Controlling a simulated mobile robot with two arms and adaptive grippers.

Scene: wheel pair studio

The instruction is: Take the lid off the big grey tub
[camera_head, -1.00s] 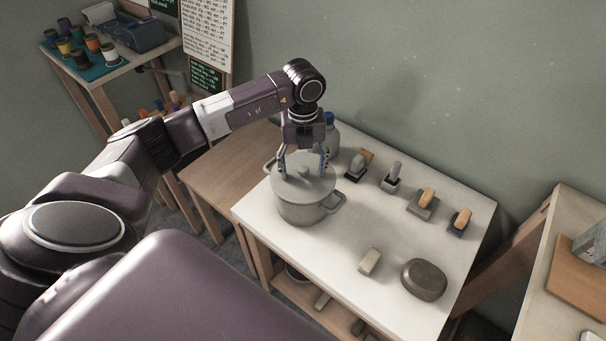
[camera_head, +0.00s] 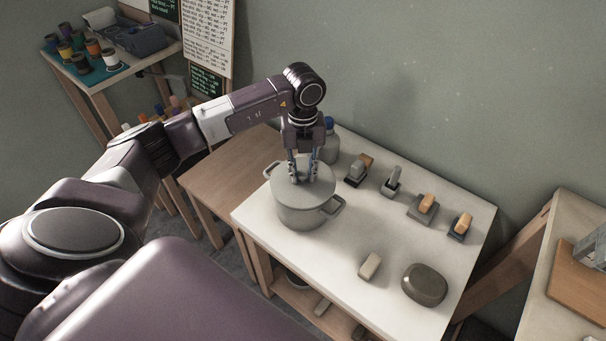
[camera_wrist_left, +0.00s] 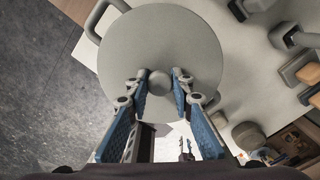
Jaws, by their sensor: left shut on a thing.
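The big grey tub (camera_head: 300,213) stands upright on the white-topped table, with a loop handle on each side. Its flat round lid (camera_head: 322,186) lies on top, and the lid also fills the upper middle of the left wrist view (camera_wrist_left: 165,35). My left gripper (camera_head: 303,179) points straight down over the lid. Its blue-padded fingers are shut on the small round lid knob (camera_wrist_left: 159,83), which the fingers mostly hide in the head view. My right gripper is in neither view.
A blue-capped bottle (camera_head: 330,143) stands close behind the tub. Several stamp-like tools lie along the table's back edge. A pale block (camera_head: 370,266) and a dark rounded case (camera_head: 425,285) lie at the front right.

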